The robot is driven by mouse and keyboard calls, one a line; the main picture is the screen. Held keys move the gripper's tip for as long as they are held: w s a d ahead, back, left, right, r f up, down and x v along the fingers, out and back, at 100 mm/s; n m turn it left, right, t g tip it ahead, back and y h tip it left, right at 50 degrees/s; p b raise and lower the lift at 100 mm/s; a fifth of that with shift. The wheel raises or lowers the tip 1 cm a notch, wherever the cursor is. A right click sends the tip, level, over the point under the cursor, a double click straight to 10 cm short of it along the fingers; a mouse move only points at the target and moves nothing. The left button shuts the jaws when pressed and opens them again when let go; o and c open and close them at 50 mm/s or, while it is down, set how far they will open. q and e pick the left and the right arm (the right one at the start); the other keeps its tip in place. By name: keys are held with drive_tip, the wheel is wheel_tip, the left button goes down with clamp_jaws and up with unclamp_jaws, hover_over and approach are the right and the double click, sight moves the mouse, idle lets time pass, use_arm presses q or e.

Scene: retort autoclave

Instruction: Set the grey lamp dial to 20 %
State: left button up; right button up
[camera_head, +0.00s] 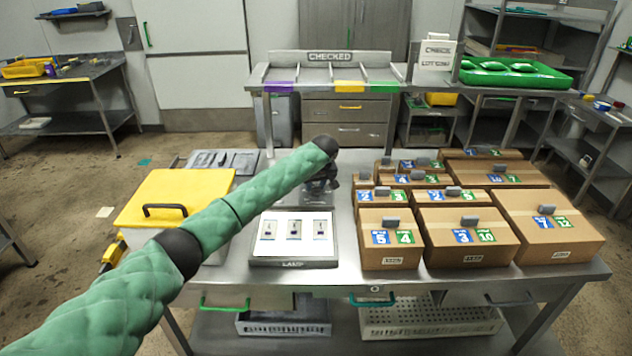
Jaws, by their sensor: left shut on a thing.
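My left arm comes in from the lower left, and its dark left gripper (322,183) points down just behind the lamp panel. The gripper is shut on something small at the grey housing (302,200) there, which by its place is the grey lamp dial. The dial, its pointer and its scale are hidden by the gripper and too small to read. The lamp panel (293,262), marked LAMP, has a bright white face with several small items on it. My right gripper is not in view.
Several cardboard boxes (470,245) with blue and green labels fill the table's right side. A yellow-lidded box (190,190) with a black handle stands left, partly behind my arm. A rack marked CHECKED (330,57) stands behind. A green tray (515,75) is at the back right.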

use_arm(q)
drive_tip(key=n+y, duration=0.1)
drive_tip(key=n, duration=0.2)
drive_tip(key=shift+d+g+p, duration=0.1)
drive_tip(key=shift+g+p, duration=0.2)
drive_tip(key=shift+p, duration=0.1)
drive_tip(key=shift+n+y, duration=0.4)
drive_tip(key=shift+n, duration=0.7)
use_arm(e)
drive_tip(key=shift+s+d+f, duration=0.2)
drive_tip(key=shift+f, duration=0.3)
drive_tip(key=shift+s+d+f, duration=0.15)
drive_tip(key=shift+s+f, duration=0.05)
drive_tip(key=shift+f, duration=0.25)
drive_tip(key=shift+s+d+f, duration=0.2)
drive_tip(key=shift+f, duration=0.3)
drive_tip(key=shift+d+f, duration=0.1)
use_arm(q)
drive_tip(key=o, duration=1)
drive_tip(key=shift+r+g, duration=0.1)
drive_tip(key=shift+g, duration=0.2)
